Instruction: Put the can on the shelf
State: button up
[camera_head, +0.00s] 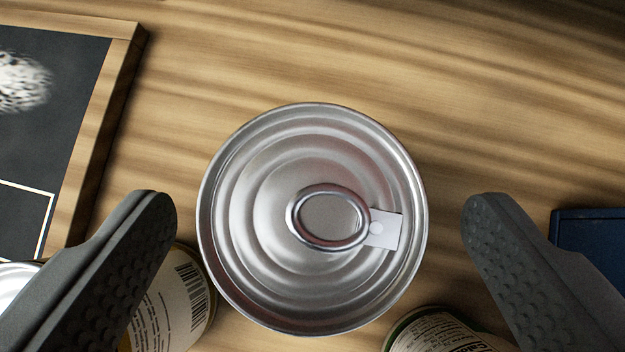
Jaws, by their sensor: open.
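A can (270,215) stands upright in the middle of the head camera view, seen from above. Its silver lid has a pull ring and a small white label. My gripper (312,215) is open, with one dark grey finger to the left of the can and the other to the right. A gap shows between each finger and the lid, and nothing is held. The can's side is hidden under its lid. No shelf can be made out in this view.
A labelled can (172,308) is at the lower left, partly behind my left finger. Another labelled can (440,333) is at the bottom right. A wood-framed dark board (70,130) lies at left. A blue object (590,235) is at right. The wooden surface (400,60) above is clear.

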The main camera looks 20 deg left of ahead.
aim_at(313, 183)
jog(key=x, duration=0.4)
jog(key=shift+w+a+f, duration=0.15)
jog(key=shift+f, duration=0.2)
jog(key=shift+r, duration=0.1)
jog(key=c, duration=1.5)
